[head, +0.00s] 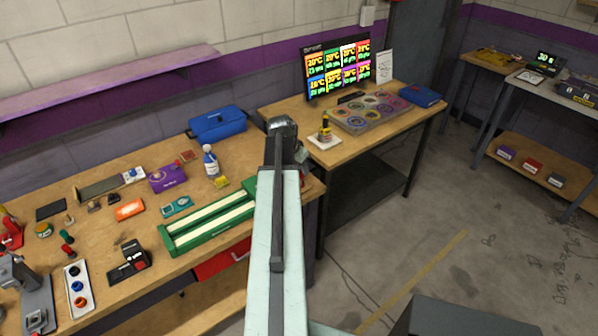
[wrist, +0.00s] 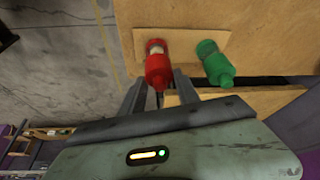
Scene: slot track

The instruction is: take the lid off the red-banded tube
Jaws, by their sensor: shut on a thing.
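In the wrist view, a red lid (wrist: 158,72) sits between the two dark fingers of my gripper (wrist: 157,88), which is shut on it. Beyond the lid shows a short pale stretch of the red-banded tube (wrist: 155,46), with red at its far end. The tube points from the tan board toward my camera, and I cannot tell whether lid and tube are apart. A green tube with a green lid (wrist: 217,66) stands to the right, clear of my fingers. In the head view my arm hides the gripper and the tube.
The tan board (wrist: 185,34) lies on a wooden bench top (wrist: 260,20). In the head view, a green tray with pale strips (head: 210,224) lies left of my arm. A white-capped bottle (head: 211,163) and a blue bag (head: 217,124) stand behind. Open floor (head: 400,240) is at the right.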

